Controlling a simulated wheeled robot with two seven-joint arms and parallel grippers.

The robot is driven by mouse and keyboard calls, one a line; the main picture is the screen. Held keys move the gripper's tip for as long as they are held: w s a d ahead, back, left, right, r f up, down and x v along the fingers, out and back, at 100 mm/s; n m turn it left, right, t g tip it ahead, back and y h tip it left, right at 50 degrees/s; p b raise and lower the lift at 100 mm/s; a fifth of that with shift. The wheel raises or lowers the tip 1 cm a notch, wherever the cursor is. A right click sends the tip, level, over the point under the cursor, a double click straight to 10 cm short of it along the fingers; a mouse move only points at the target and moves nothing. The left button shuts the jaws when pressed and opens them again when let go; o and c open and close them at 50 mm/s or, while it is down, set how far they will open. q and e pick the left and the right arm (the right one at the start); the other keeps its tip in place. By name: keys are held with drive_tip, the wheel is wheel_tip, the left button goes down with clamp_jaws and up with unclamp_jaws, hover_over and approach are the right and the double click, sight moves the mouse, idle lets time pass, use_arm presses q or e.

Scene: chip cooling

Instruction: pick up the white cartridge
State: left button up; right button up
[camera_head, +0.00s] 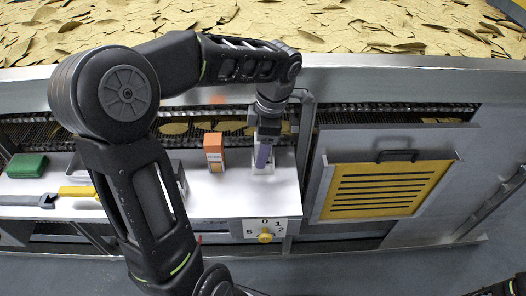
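The white cartridge (258,168) stands on the pale shelf below the conveyor, right of the orange box (214,151). My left arm reaches over from the lower left and its gripper (264,152) points down at the cartridge. The fingers are in front of the cartridge and hide part of it. I cannot tell whether they are open or shut, or whether they touch it. A dark part of my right arm shows at the lower right corner; its gripper is not in view.
On the left of the shelf (190,204) lie a green block (27,166) and a yellow-handled tool (77,191). A dial plate (265,231) is on the front below the cartridge. A yellow slatted panel (384,189) stands to the right. Chips (400,25) cover the conveyor behind.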

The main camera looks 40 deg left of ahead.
use_arm(q)
clamp_jaws()
idle(0.5)
drive_tip(key=shift+r, duration=0.1)
